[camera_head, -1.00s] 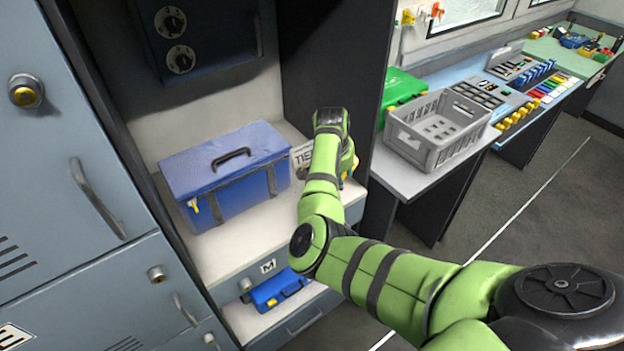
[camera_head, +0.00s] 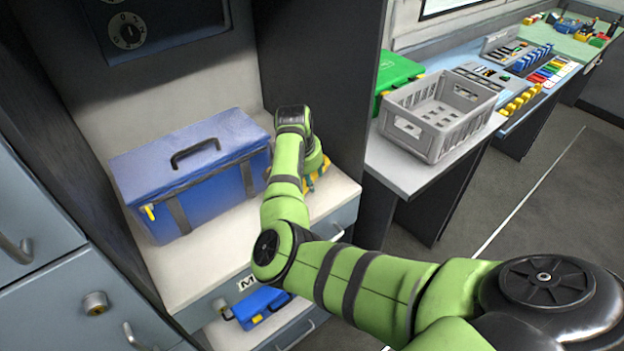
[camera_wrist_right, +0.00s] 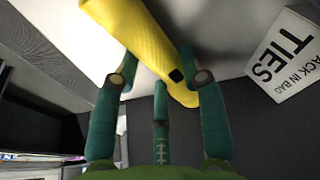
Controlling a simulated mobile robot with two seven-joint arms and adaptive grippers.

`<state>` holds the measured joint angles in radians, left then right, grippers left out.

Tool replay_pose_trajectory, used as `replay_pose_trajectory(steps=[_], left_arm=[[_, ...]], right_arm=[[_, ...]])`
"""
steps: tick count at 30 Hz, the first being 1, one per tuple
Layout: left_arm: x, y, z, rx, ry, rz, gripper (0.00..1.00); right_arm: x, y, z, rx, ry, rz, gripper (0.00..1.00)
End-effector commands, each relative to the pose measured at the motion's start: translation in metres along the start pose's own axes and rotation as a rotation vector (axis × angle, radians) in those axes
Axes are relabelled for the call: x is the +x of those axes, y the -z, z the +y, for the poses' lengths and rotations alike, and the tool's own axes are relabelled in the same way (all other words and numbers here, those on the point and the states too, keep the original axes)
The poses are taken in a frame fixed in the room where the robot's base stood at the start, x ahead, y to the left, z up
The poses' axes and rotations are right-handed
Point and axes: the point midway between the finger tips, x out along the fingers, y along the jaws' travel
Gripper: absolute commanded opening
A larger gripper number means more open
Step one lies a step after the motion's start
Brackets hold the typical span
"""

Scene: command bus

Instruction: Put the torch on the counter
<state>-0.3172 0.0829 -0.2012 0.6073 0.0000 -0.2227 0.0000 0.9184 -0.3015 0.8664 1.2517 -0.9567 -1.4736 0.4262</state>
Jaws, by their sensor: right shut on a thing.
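The torch (camera_wrist_right: 145,45) is a yellow, ribbed body with a black spot, seen in the right wrist view. My right gripper (camera_wrist_right: 158,75) has its dark green fingers closed around it. In the head view my right arm reaches into the locker shelf, and only a little yellow (camera_head: 318,175) shows beside its wrist; the fingers are mostly hidden there. The grey counter (camera_head: 395,170) stands to the right of the locker, past a dark side panel. My left gripper is not in view.
A grey crate (camera_head: 438,140) and a green case (camera_head: 398,75) take up much of the counter. A blue box (camera_head: 180,170) stands left of my right wrist. A white box marked TIES (camera_wrist_right: 285,55) is near the torch. A dark panel (camera_head: 325,80) separates shelf and counter.

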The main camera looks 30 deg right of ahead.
Motion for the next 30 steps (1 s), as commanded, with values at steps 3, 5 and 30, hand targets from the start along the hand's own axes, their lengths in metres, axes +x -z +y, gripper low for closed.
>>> replay_pose_trajectory(steps=[3,5,30], left_arm=[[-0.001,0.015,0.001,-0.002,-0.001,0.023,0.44],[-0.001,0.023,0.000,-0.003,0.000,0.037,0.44],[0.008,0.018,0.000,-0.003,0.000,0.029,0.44]], right_arm=[[-0.001,0.000,0.000,-0.001,0.000,0.000,0.01],[0.000,0.000,0.000,-0.001,0.000,0.000,0.01],[-0.045,0.001,-0.001,0.001,0.003,0.003,0.65]])
